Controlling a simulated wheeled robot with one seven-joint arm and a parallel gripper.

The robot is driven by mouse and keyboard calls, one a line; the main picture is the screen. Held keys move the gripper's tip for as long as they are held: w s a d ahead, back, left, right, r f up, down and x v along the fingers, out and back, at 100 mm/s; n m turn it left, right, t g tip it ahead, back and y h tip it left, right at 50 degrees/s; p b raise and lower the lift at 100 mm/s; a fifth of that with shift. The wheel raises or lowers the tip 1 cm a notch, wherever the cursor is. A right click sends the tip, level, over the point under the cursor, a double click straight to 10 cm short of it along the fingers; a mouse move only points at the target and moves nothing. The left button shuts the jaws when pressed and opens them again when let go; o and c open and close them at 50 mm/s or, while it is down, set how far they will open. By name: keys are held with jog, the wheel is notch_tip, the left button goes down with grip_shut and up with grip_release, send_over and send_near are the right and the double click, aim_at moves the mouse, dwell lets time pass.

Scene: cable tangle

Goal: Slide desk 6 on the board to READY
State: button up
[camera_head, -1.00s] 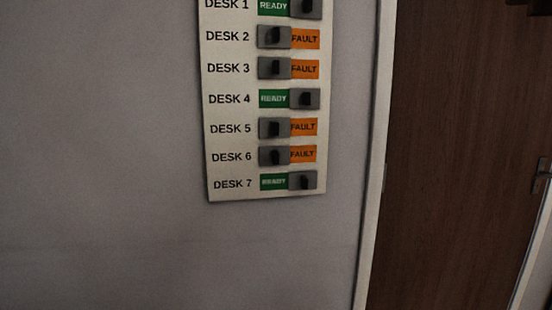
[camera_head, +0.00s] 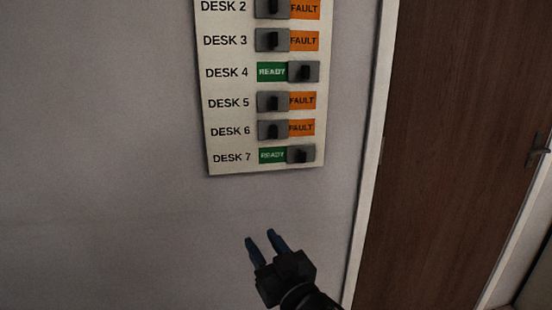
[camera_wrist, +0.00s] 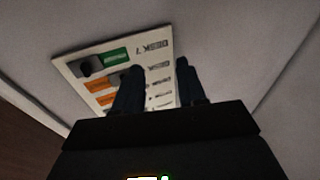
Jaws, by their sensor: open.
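The white status board (camera_head: 222,110) hangs on the wall in the head view, its top cut off. The desk 6 slider (camera_head: 272,130) is a grey block with a dark knob. It sits at the left of its slot, with the orange FAULT label (camera_head: 301,128) showing to its right. My gripper (camera_head: 262,238) is open and empty, below the board and apart from it, fingers pointing up. In the wrist view the board (camera_wrist: 70,62) appears upside down beyond my two fingers (camera_wrist: 156,85), which hide part of it.
The desk 7 slider (camera_head: 301,154), just below desk 6, sits right with green READY showing. The desk 5 slider (camera_head: 272,101) is just above, at FAULT. A brown door (camera_head: 440,140) with a handle stands to the right. The wall below the board is bare.

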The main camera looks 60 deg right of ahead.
aim_at(275, 134)
jog(key=w+d+r+m+h+p, duration=0.1)
jog(key=w+d+r+h, duration=0.1)
jog(key=d+r, duration=0.3)
jog(key=w+d+r+m+g+h+p, duration=0.1)
jog(key=w+d+r+m+h+p, duration=0.1)
jog(key=d+r, duration=0.3)
jog(key=w+d+r+m+g+h+p, duration=0.1)
jog(key=w+d+r+h, duration=0.2)
jog(key=d+r, duration=0.2)
jog(key=shift+w+d+r+m, duration=0.15)
jog(key=shift+d, duration=0.6)
jog(key=shift+w+d+r+m, duration=0.1)
jog(key=shift+d+r+m, duration=0.05)
jog(key=shift+d, duration=0.6)
jog(key=shift+w+d+r+p, duration=0.1)
jog(key=shift+w+d+p, duration=0.25)
jog(key=shift+w+d, duration=0.1)
jog(key=shift+c, duration=0.4)
grip_shut()
